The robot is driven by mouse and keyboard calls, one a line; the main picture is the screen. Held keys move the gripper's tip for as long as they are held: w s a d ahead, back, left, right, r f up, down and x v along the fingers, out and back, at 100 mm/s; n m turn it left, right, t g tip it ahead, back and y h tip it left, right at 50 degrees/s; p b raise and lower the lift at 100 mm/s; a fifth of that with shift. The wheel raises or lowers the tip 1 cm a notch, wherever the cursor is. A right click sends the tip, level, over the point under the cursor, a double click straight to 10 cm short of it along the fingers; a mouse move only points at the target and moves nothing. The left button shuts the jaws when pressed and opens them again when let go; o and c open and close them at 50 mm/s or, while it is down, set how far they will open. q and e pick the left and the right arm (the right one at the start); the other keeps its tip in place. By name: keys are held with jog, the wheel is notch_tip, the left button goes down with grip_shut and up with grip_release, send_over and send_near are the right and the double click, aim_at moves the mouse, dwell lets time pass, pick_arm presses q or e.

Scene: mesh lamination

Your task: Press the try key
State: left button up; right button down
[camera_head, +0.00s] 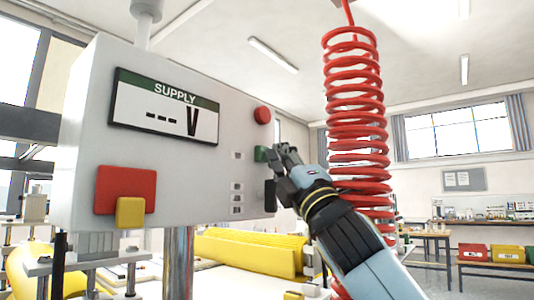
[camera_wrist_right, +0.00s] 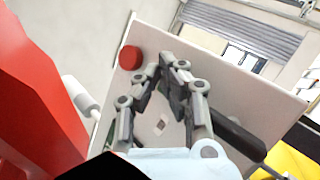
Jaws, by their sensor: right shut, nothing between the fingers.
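A grey-white supply box (camera_head: 85,150) with a display reading "SUPPLY --- V" (camera_head: 165,105) fills the left of the head view. On its right part are a red round button (camera_head: 262,115), a green key (camera_head: 261,154) below it, and several small pale labels. I cannot read which key is the try key. My right gripper (camera_head: 287,150) is shut and empty, its fingertips close beside the green key; I cannot tell whether they touch. In the wrist view, the fingers (camera_wrist_right: 168,62) point at the panel and largely hide the green key. The red button (camera_wrist_right: 130,57) shows left of them. My left gripper is not in view.
A black handle-like part (camera_head: 270,196) sticks out below the green key. A red coiled hose (camera_head: 355,100) hangs right behind my right arm. A red block with a yellow one (camera_head: 120,192) sits on the box's lower left.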

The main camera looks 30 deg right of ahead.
jog(key=shift+w+a, duration=0.1)
jog(key=shift+w, duration=0.05)
dwell(0.3)
dwell(0.4)
jog(key=shift+s+d+b, duration=0.25)
jog(key=shift+s+b, duration=0.15)
jog(key=shift+s, duration=0.35)
jog(key=s+b, duration=0.1)
jog(key=s+d+b, duration=0.1)
jog(key=s, duration=0.1)
jog(key=s+d+b, duration=0.1)
jog(key=b, duration=0.1)
jog(key=shift+s, duration=0.35)
dwell(0.4)
